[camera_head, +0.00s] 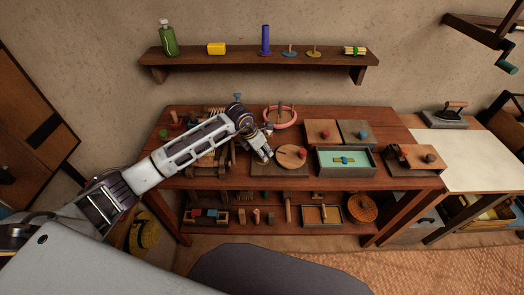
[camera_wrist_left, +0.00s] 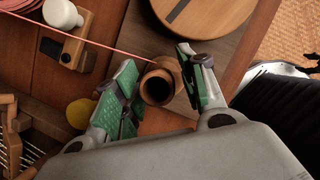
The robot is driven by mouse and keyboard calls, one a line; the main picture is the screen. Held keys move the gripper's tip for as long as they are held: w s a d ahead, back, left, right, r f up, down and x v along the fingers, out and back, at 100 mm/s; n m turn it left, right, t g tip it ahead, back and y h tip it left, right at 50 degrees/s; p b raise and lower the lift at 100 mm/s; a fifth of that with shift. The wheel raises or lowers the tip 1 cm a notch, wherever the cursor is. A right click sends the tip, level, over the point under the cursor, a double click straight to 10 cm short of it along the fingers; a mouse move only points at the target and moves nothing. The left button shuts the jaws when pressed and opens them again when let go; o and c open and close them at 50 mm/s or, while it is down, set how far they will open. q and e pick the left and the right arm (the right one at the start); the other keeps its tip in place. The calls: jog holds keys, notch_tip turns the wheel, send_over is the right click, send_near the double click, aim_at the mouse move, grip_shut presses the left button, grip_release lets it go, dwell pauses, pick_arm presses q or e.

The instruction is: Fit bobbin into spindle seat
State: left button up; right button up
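My left gripper (camera_head: 262,150) is low over the front of the bench, left of a round wooden disc. In the left wrist view, its green-padded fingers (camera_wrist_left: 160,78) stand on either side of a brown wooden cylinder with a dark hole, which I take for the bobbin (camera_wrist_left: 166,66). The cylinder fills the gap and appears touched by both fingers. A pink thread runs to it from the upper left. In the head view the gripper hides it. I cannot make out the spindle seat for certain. My right gripper is not in view.
A pink ring (camera_head: 280,117) lies behind. A green-lined tray (camera_head: 345,172) and knobbed boxes stand to the right. In the wrist view, a white knob (camera_wrist_left: 61,14) and a yellow ball (camera_wrist_left: 80,113) are to the left.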

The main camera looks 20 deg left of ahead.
pick_arm(q)
jog(key=shift+o, duration=0.9)
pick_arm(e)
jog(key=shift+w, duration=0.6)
pick_arm(q)
jog(key=shift+r, duration=0.15)
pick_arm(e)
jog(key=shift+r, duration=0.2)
pick_arm(q)
jog(key=shift+r, duration=0.3)
jog(key=v, duration=0.4)
jog(key=shift+s+a+r, duration=0.15)
jog(key=b+v, duration=0.1)
jog(key=v, duration=0.6)
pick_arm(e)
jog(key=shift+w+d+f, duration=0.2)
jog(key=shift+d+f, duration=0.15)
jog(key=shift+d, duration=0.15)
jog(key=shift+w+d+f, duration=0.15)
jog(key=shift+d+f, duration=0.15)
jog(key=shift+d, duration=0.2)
